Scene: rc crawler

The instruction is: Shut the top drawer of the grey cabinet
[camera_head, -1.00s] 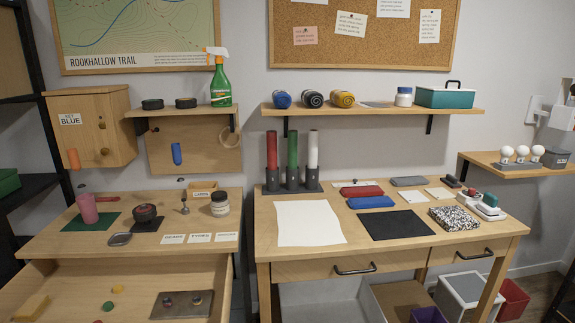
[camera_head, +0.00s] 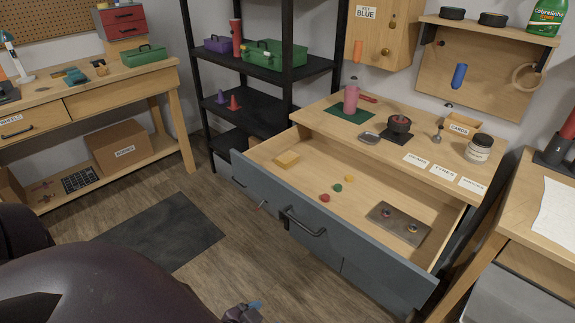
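The top drawer (camera_head: 345,240) of the grey cabinet is pulled well out, its blue-grey front facing me. Its dark bar handle (camera_head: 303,222) sits on that front. A small grey and blue piece at the bottom edge (camera_head: 243,313) looks like the end of my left gripper, cut off by the frame, apart from the drawer. Its opening cannot be made out. My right gripper is not in view.
The wooden cabinet top (camera_head: 328,124) holds a pink bottle, a dark round item, a jar and label cards. A black shelf rack (camera_head: 287,80) stands left of the cabinet, a workbench (camera_head: 110,88) farther left. Floor with a dark mat (camera_head: 165,230) is open before the drawer.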

